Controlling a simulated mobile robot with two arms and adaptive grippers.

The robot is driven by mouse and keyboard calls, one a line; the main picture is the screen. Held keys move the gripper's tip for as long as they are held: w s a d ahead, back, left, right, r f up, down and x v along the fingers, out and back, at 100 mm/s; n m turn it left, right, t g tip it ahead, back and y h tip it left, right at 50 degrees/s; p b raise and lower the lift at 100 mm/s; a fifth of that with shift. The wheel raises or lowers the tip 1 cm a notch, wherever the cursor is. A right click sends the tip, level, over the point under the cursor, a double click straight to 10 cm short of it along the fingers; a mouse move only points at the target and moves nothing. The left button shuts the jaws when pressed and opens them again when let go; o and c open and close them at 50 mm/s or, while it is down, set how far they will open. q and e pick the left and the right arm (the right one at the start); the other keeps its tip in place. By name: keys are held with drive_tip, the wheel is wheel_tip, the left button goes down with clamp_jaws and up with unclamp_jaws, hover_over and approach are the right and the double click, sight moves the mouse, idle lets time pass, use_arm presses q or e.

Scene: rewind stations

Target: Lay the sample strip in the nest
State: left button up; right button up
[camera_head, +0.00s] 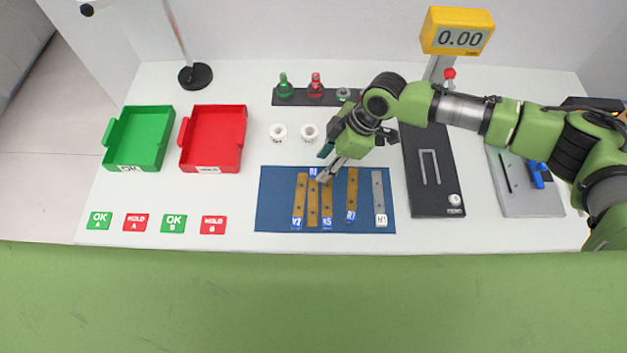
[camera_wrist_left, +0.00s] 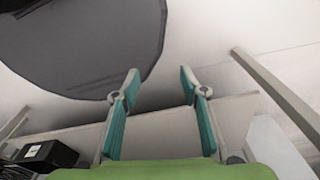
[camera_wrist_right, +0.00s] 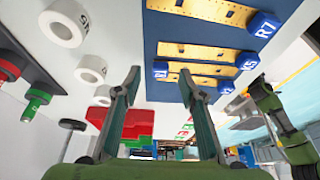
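Several brass strips with blue end tags, among them one strip (camera_head: 352,190), lie on the blue mat (camera_head: 275,215). A grey strip (camera_head: 378,192) tagged H1 lies at the mat's right side. I cannot tell which is the sample strip. A black fixture (camera_head: 419,185) with a pale slot outline, perhaps the nest, stands right of the mat. My right gripper (camera_head: 328,168) is over the mat's upper part and hides some strip ends. In the right wrist view it is open (camera_wrist_right: 160,82), with nothing between its fingers. My left gripper (camera_wrist_left: 160,82) is open and empty, outside the head view.
A green tray (camera_head: 109,153) and a red tray (camera_head: 243,157) stand at the left, with OK and HOLD cards in front. White rings (camera_head: 278,133) and a dark rack (camera_head: 330,99) lie behind the mat. A yellow 0.00 display (camera_head: 457,32) stands behind the fixture. A grey board (camera_head: 520,200) lies right.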

sight(318, 171)
drive_tip(key=shift+x, duration=1.2)
drive_tip(key=shift+f+p, duration=0.3)
drive_tip(key=shift+a+f, duration=0.1)
drive_tip(key=shift+c, duration=0.9)
use_arm(q)
drive_tip(key=shift+s+a+r, duration=0.5)
drive_tip(key=shift+a+r, duration=0.05)
drive_tip(key=shift+a, duration=0.1)
use_arm(e)
clamp_jaws()
